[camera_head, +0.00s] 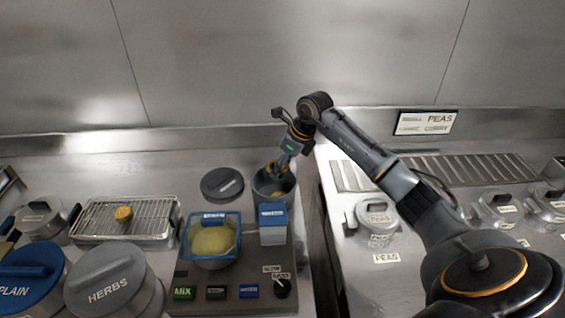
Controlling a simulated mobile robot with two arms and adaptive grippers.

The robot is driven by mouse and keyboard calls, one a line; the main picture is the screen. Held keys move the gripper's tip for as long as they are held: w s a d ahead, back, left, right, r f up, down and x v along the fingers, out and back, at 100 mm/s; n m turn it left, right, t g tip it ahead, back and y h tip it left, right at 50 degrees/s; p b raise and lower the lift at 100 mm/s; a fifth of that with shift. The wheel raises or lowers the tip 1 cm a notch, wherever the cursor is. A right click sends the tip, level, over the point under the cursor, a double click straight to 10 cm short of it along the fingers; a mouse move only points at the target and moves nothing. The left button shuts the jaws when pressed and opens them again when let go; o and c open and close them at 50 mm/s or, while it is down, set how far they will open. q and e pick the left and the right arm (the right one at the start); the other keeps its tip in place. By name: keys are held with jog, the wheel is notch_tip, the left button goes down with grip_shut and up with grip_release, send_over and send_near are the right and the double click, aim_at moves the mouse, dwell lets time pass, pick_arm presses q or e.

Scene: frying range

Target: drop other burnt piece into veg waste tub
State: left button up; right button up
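My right arm comes in from the right, and its gripper (279,166) points down at the mouth of a grey open tub (272,203) at the back of the counter. The gripper's fingers are small and partly overlap the tub's opening, so I cannot tell whether they are open or hold anything. A dark lid (222,184) lies left of the tub; its label is too small to read. One golden-brown piece (123,213) lies on a wire rack (153,229) at left. I cannot pick out a burnt piece. My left gripper is not in view.
Lidded HERBS (108,281) and PLAIN (30,275) containers stand front left. A gap separates this counter from the right one with a PEAS pot (377,222).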

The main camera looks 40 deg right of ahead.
notch_tip(320, 180, down, 2)
jog(key=shift+s+d+f+b, duration=0.15)
jog(key=shift+f+b, duration=0.05)
jog(key=shift+b, duration=0.25)
jog(key=shift+f, duration=0.2)
jog(key=o, duration=0.9)
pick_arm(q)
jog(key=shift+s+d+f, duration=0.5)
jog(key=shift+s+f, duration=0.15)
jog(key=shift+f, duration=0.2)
pick_arm(e)
jog(key=shift+o, duration=0.2)
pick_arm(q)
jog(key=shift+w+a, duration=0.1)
pick_arm(e)
jog(key=v, duration=1.2)
